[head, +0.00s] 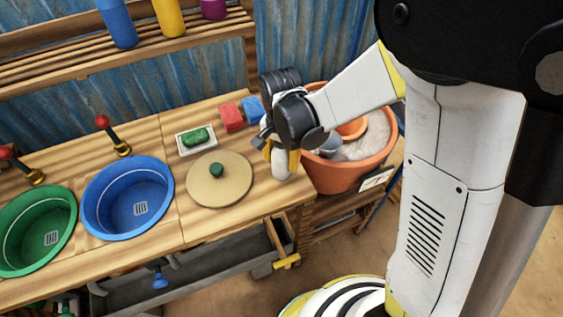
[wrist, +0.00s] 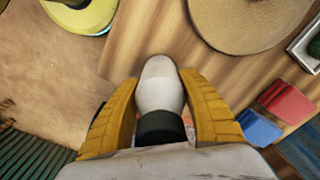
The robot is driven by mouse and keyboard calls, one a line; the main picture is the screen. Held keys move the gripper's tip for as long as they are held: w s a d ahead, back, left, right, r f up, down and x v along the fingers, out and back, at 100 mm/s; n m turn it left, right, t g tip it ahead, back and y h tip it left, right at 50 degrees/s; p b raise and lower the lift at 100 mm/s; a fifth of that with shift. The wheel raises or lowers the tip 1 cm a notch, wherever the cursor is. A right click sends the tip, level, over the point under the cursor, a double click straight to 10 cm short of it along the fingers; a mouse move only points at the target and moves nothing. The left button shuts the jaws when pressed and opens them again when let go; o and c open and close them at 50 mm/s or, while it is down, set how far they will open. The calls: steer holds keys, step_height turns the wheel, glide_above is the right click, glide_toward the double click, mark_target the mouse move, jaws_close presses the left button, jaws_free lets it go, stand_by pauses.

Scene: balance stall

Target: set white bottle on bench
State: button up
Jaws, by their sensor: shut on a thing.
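The white bottle (head: 280,163) is between the yellow fingers of my gripper (head: 281,158), at the right end of the wooden bench (head: 262,203). In the wrist view, the bottle (wrist: 160,82) shows its pale rounded body and a dark band, with one finger of the gripper (wrist: 161,112) on each side. The gripper is shut on it. The bottle appears over the bench's edge area; I cannot tell whether it touches the wood. Part of it is hidden by the fingers and wrist.
A round board with a green knob (head: 217,171) lies left of the bottle. Behind are a soap dish (head: 195,140), a red block (head: 231,117) and a blue block (head: 252,107). An orange tub (head: 340,178) stands to the right. Blue (head: 127,199) and green basins (head: 36,230) are left.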

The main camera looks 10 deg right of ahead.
steer(key=shift+r, duration=0.15)
steer(key=o, duration=1.4)
steer(key=shift+f, duration=0.2)
steer(key=shift+c, duration=0.2)
steer(key=r+p, duration=0.2)
steer(key=r, duration=0.4)
steer(key=r+p, duration=0.3)
steer(key=r, duration=0.3)
steer(key=shift+s+r, duration=0.2)
steer(key=shift+r, duration=0.1)
steer(key=s+d+r+n+t, duration=0.6)
steer(key=s+d+r, duration=0.4)
steer(key=d, duration=0.3)
steer(key=shift+s+r+n+t, duration=0.3)
steer(key=shift+s+t, duration=0.05)
steer(key=shift+t, duration=0.15)
